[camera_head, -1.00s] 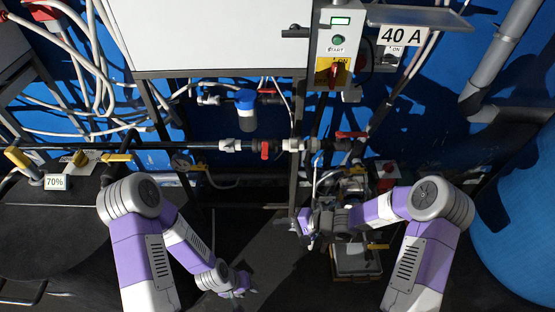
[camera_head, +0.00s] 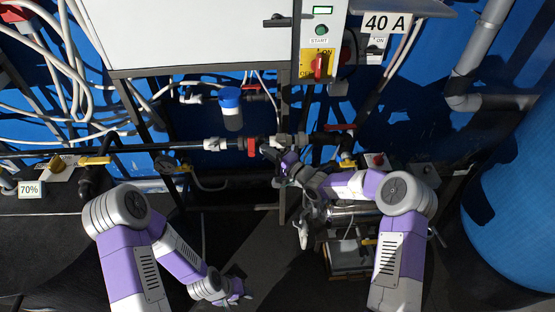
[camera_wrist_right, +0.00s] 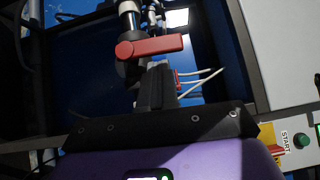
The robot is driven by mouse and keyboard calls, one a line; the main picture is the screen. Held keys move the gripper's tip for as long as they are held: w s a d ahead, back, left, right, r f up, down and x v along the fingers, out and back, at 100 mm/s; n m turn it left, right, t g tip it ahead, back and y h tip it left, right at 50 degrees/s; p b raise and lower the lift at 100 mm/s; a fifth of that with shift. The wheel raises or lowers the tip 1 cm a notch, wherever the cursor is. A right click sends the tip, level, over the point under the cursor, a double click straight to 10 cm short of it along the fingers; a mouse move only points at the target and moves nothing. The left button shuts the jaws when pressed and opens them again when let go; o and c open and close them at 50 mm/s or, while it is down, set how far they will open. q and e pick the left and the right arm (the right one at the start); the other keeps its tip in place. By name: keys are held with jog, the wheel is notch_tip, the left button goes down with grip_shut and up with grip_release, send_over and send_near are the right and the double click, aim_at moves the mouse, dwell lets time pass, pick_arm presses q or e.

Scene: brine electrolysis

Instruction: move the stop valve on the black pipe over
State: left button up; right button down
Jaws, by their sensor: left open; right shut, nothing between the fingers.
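The black pipe (camera_head: 190,145) runs across the wall under the white cabinet. The right wrist view shows a red lever (camera_wrist_right: 155,46) on a round pivot, lying sideways. My right gripper (camera_head: 268,152) is shut and empty, just right of the valve; its black fingertips (camera_wrist_right: 158,70) are close below the lever. I cannot tell if they touch it. My left gripper (camera_head: 238,289) is open and empty, low over the floor, well away from the pipe.
A second red lever (camera_head: 340,127) is to the right. Yellow levers (camera_head: 95,160) are at the left near the 70% label (camera_head: 31,188). A blue-capped filter (camera_head: 231,108) stands above the pipe. The white cabinet (camera_head: 190,35) overhangs, and a dark upright post (camera_head: 283,185) stands by my right gripper.

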aim_at(252, 147)
jog(key=shift+x, duration=0.85)
jog(key=shift+s+a+r+n+g+h, duration=0.1)
jog(key=shift+a+r+n+g+h, duration=0.25)
jog(key=shift+a, duration=0.3)
jog(key=shift+s, duration=0.1)
